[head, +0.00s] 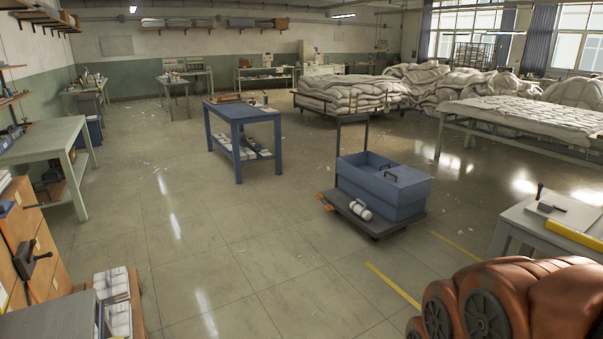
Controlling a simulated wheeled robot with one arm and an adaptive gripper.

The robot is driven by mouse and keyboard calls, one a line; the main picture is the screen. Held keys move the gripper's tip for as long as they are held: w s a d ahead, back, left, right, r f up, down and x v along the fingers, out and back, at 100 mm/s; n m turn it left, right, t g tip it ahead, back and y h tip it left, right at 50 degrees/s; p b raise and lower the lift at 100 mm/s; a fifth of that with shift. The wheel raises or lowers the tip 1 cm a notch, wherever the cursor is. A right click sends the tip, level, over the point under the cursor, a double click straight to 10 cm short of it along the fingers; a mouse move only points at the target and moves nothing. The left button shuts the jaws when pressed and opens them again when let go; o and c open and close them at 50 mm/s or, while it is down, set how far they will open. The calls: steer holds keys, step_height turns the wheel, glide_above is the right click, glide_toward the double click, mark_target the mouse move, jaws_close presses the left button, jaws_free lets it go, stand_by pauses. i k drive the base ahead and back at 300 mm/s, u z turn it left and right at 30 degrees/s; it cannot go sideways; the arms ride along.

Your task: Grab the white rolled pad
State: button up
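A small white rolled pad (360,210) lies on the front edge of a low dark cart (379,229), right of the middle of the head view. It lies beside a blue-grey bin (405,202) with dark handles, which stands on the same cart. Whether the roll touches the bin wall I cannot tell. My gripper is not in view.
A blue table (238,112) with white items on its lower shelf stands behind and left of the cart. Duvet heaps (350,92) and a long table (480,125) fill the back right. Open floor (240,235) lies left of the cart. Wooden drawers (30,235) stand at left.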

mark_target(364, 214)
steer(key=z, duration=0.25)
steer(key=i, duration=5.3)
steer(key=u, duration=0.1)
